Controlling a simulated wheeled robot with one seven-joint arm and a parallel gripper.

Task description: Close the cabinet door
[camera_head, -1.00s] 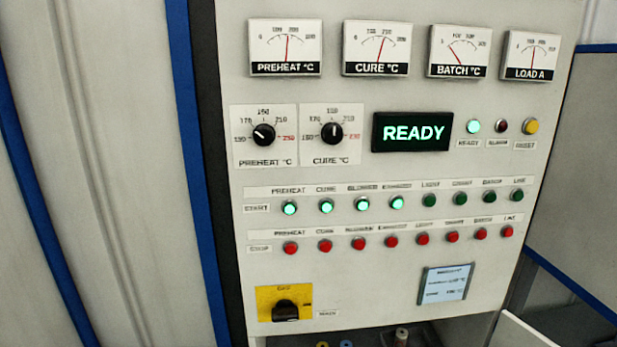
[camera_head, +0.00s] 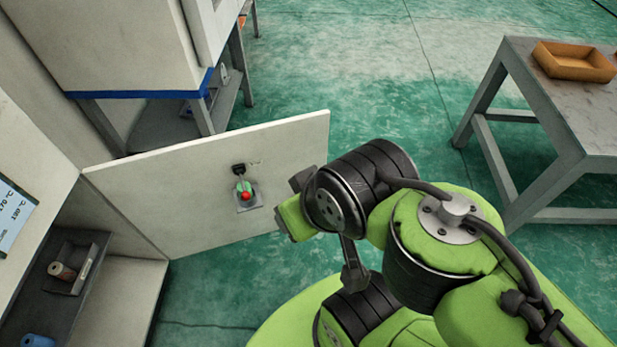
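The cabinet door (camera_head: 190,175) is a pale panel standing wide open, swung out to the right from its hinge edge on the cabinet (camera_head: 30,150). A small latch with a green and red part (camera_head: 244,190) sits on the door's face. My green and black arm covers the area in front of the door's lower right corner. Dark parts at my arm's end (camera_head: 352,270) show below the wrist. The fingers are not clear, and I cannot tell whether any part touches the door.
The open cabinet compartment shows a dark tray (camera_head: 95,245), a small brown cylinder (camera_head: 62,271) and a blue roll (camera_head: 38,341). A grey table (camera_head: 515,70) with an orange tray (camera_head: 574,62) stands at right. Green floor (camera_head: 350,60) is clear between.

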